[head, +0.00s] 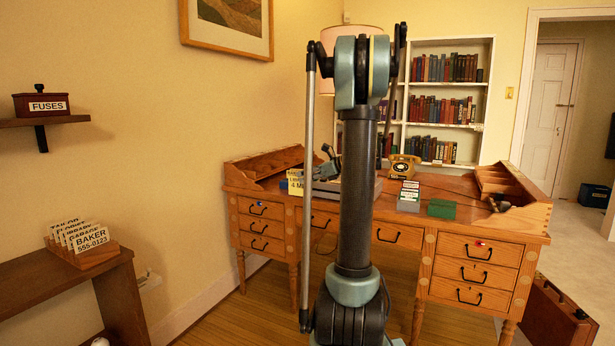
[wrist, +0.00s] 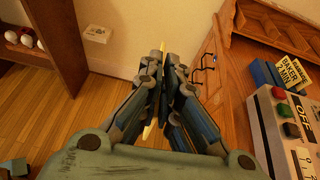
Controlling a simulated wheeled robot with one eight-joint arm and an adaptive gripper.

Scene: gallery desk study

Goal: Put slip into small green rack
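In the wrist view my gripper (wrist: 165,62) is shut on a thin yellow slip (wrist: 149,131), seen nearly edge-on between the fingers. Any writing on it is hidden. The gripper is over the left part of the desk, near its front edge; in the head view it shows partly behind my arm (head: 328,167). The small green rack (head: 442,209) sits on the desk top, right of my arm, well apart from the gripper. It looks low, and I see no slip in it.
A grey rack (head: 409,196) with cards stands left of the green rack, with a telephone (head: 404,167) behind. A grey box with coloured buttons (wrist: 285,125) and a blue holder with cards (wrist: 263,73) are beside my gripper. A wooden organizer (head: 514,190) is at the desk's right end.

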